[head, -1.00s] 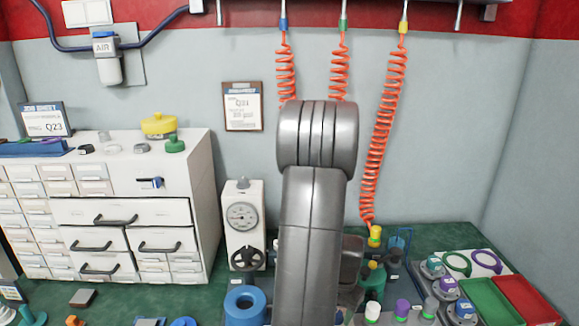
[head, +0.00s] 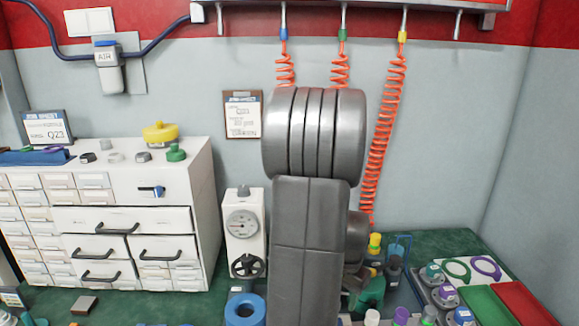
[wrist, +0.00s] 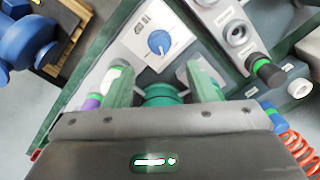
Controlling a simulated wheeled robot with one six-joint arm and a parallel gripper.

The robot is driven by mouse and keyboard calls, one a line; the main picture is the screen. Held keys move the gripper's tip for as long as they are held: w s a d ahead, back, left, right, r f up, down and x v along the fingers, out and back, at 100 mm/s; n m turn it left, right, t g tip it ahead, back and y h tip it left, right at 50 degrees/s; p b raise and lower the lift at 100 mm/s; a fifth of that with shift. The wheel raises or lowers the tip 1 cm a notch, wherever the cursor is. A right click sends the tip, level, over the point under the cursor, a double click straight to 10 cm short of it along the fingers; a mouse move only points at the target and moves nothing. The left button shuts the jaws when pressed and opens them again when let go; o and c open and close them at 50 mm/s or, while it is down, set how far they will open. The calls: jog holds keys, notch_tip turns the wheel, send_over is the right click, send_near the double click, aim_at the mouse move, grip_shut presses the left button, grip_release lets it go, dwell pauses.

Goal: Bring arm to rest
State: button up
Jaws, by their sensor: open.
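My arm (head: 308,250) stands up in front of the bench in the head view, and its bulk hides my gripper there. In the wrist view my gripper (wrist: 158,78) is open, with two green-tinted fingers apart. A teal cylindrical piece (wrist: 163,95) shows between and below the fingers. I cannot tell whether it touches them. Beyond the fingers is a white panel with a blue knob (wrist: 160,42).
A white drawer cabinet (head: 180,215) stands at the left. A gauge box (head: 243,225) and a blue ring (head: 245,310) are beside my arm. An orange coiled hose (head: 380,140) hangs behind it at right. Green (head: 490,305) and red (head: 525,303) trays lie at the right.

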notch_tip(320, 180, up, 4)
jog(key=f+b, duration=0.1)
jog(key=f, duration=0.6)
jog(key=f+b, duration=0.1)
jog(key=f, duration=0.5)
jog(key=shift+a+f, duration=0.2)
jog(key=shift+f, duration=0.15)
jog(key=shift+w+r+n, duration=0.15)
jog(key=shift+r+n, duration=0.05)
jog(key=shift+n, duration=0.2)
jog(key=n, duration=0.3)
jog(key=shift+d+n, duration=0.1)
jog(key=shift+n, duration=0.3)
jog(key=n, duration=0.7)
jog(key=shift+b, duration=0.35)
jog(key=r+p, duration=0.1)
jog(key=r, duration=0.7)
jog(key=shift+d, duration=0.2)
jog(key=shift+p, duration=0.3)
